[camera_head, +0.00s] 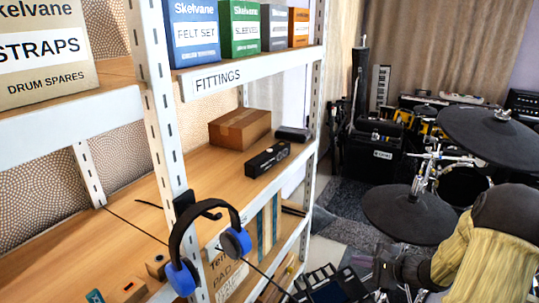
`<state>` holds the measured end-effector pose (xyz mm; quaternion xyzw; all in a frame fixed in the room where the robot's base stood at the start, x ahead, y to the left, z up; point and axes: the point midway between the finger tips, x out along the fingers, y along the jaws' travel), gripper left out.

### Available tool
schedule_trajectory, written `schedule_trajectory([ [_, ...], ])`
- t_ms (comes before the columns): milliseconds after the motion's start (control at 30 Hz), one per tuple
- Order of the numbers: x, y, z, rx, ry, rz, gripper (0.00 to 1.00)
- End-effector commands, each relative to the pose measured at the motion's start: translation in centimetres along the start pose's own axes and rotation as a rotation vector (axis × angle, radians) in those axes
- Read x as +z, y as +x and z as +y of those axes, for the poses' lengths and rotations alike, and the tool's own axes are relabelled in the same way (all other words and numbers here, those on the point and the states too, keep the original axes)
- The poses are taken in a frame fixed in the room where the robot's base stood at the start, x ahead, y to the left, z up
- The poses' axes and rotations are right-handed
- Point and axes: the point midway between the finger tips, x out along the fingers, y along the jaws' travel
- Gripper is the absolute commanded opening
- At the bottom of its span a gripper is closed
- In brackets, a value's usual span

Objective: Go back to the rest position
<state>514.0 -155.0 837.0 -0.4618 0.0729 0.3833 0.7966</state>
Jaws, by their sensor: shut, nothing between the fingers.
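My gripper (376,268) is at the lower right, at the end of my arm, which comes in from the right edge. It is small and dark here, and its fingers are hard to make out. It is shut and holds nothing. It is in front of the shelving, to the right of the hanging headphones (236,243), and apart from the shelves.
A white-framed shelf rack (160,110) fills the left, with a small brown carton (240,129) and a black box (268,159) on its middle shelf. Electronic drum pads (410,215) stand behind my arm. A dark open-framed object (330,285) is at the bottom.

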Motion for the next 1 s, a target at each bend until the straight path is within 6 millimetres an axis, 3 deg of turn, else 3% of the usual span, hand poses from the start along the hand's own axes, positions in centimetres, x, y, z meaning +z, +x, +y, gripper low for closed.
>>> schedule_trajectory([
  [200,6.4,1.2,4.1,0.287,-0.192,-0.048,0.0],
  [400,11.6,0.2,8.8,0.599,-0.47,-0.059,0.0],
  [700,15.8,-3.2,12.5,0.914,-0.968,-0.018,0.0],
  [1000,18.0,-5.1,12.7,1.008,-1.38,0.021,0.0],
])
